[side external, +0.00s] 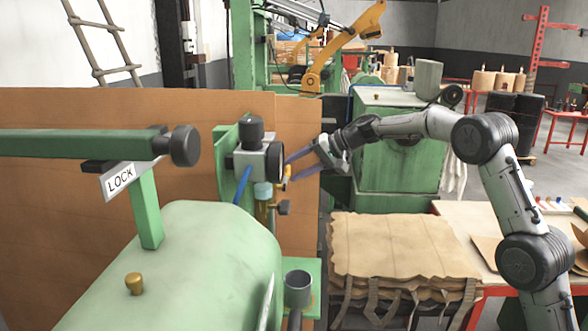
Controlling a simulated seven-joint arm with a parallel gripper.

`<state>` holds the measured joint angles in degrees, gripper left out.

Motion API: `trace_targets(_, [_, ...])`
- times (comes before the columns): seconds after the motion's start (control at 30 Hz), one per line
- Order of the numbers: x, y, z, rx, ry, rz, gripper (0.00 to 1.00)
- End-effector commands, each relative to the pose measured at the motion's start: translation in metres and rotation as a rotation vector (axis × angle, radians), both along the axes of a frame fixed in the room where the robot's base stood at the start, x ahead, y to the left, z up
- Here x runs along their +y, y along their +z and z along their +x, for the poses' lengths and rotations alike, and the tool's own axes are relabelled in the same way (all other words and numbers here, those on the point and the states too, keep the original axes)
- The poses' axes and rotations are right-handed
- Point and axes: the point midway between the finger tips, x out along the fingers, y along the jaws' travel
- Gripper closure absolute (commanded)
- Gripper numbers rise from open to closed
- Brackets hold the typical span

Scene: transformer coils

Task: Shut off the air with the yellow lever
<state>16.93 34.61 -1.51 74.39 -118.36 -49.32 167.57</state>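The small yellow lever (287,172) shows at the right side of the air unit, just below and right of its round dark gauge. The air unit (250,160) is a grey block with a black knob on top, a blue hose and a clear bowl below, fixed to a green bracket. My gripper (289,168) reaches in from the right with its two fingers spread, one above and one below the lever. The lever is between the fingertips; I cannot tell whether either finger touches it.
A green arm with a LOCK tag (120,179) and a rounded green housing (190,265) fill the left front. A brown panel (60,200) stands behind. Stacked brown sheets (400,245) lie below my arm. A grey cup (298,287) sits below the air unit.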

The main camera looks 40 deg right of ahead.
Motion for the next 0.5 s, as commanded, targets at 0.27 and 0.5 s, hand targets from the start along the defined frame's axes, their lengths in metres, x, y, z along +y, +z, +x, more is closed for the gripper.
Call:
trace_targets(0.27, [0.001, 0.001, 0.000, -0.001, 0.002, 0.001, 0.46])
trace_targets(0.5, [-0.011, 0.014, -0.016, -0.003, 0.000, -0.001, 0.46])
